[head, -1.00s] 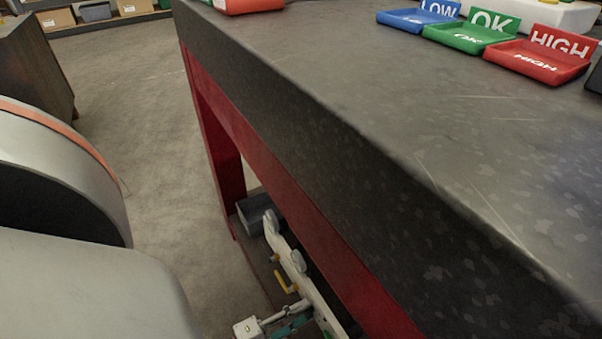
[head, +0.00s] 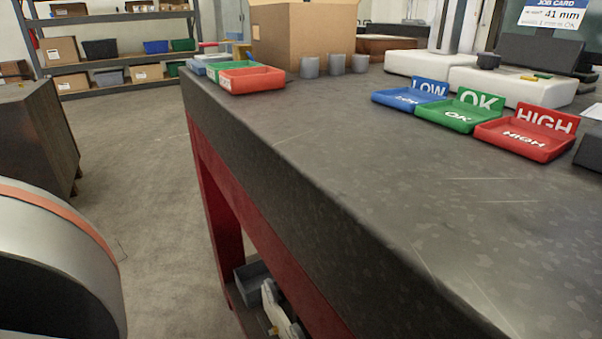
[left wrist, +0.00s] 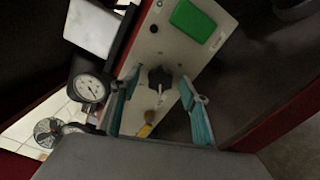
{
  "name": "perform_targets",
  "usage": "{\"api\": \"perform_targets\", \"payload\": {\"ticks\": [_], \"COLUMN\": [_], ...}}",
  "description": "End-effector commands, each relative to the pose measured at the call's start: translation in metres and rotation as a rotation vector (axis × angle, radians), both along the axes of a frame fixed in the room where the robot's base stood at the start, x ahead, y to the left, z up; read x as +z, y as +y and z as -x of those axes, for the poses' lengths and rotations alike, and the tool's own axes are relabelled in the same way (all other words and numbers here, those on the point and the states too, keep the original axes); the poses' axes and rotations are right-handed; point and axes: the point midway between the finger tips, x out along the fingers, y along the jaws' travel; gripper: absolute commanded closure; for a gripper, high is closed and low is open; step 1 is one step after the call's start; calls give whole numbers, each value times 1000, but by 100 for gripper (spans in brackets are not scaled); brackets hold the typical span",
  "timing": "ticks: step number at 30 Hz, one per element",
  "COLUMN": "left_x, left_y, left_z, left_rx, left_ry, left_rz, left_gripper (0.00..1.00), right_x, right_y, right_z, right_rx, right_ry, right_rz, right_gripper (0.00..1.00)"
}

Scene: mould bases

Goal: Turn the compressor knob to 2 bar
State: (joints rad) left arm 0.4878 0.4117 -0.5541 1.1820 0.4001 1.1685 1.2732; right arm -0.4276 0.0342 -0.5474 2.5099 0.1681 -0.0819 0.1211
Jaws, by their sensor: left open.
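In the left wrist view a dark knob (left wrist: 160,78) with a pale mark or stem sits on a pale panel (left wrist: 176,54). My left gripper (left wrist: 158,84) is open, its two teal fingers on either side of the knob with gaps visible; I cannot tell how far above the panel the tips are. A round white-faced gauge (left wrist: 90,88) is left of the knob; its reading is too small to tell. In the head view a small piece of a white panel (head: 277,308) shows under the bench, and the left gripper is out of frame. My right gripper is not in view.
The panel also carries a green plate (left wrist: 192,20) and a yellow part (left wrist: 146,126). The dark bench top (head: 350,155) with red legs overhangs the panel. Blue, green and red trays (head: 522,138) and a cardboard box (head: 300,35) stand on it.

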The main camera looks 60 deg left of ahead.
Motion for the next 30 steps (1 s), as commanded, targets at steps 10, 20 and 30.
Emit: {"api": "perform_targets", "payload": {"ticks": [10,20,30], "left_x": [-1,-1,0], "left_y": [4,9,9], "left_z": [55,108,119], "left_rx": [-1,-1,0], "left_ry": [6,3,1], "left_rz": [-1,-2,-1], "left_gripper": [55,55,55], "right_x": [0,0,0], "right_y": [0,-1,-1], "right_z": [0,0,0], "right_rx": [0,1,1], "right_ry": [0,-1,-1], "right_rz": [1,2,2], "right_gripper": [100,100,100]}}
